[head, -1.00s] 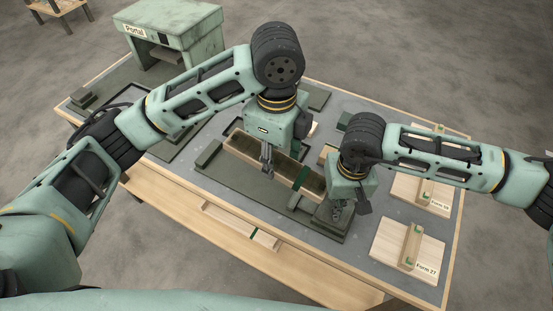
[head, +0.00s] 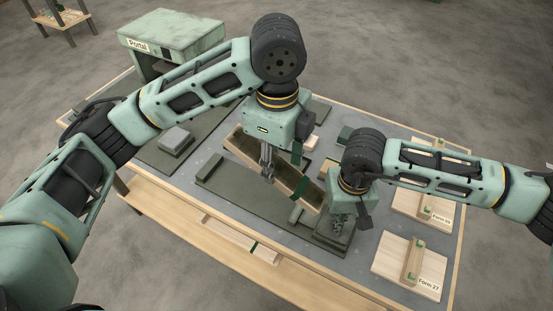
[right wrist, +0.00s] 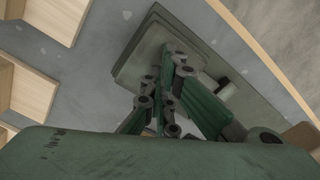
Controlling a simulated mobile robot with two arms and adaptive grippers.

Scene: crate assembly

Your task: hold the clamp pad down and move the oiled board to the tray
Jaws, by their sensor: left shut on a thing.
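The oiled board (head: 285,177), with a dark face, pale wood edges and green bands, is raised and tilted above the dark green fixture (head: 240,203). My left gripper (head: 268,173) is shut on the board near its middle. My right gripper (head: 338,228) is low over the near right end of the fixture. In the right wrist view, its fingers (right wrist: 176,62) are together, over a grey-green stepped pad (right wrist: 150,60), which seems to be the clamp pad. I cannot tell whether they touch it. A flat dark tray-like plate (head: 150,156) lies left of the fixture.
A grey block (head: 175,138) sits on the dark plate. The green Portal box (head: 172,30) stands at the back left. Wooden forms, one labelled Form 27 (head: 388,264), lie along the right side. A wooden strip (head: 238,237) runs along the front edge.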

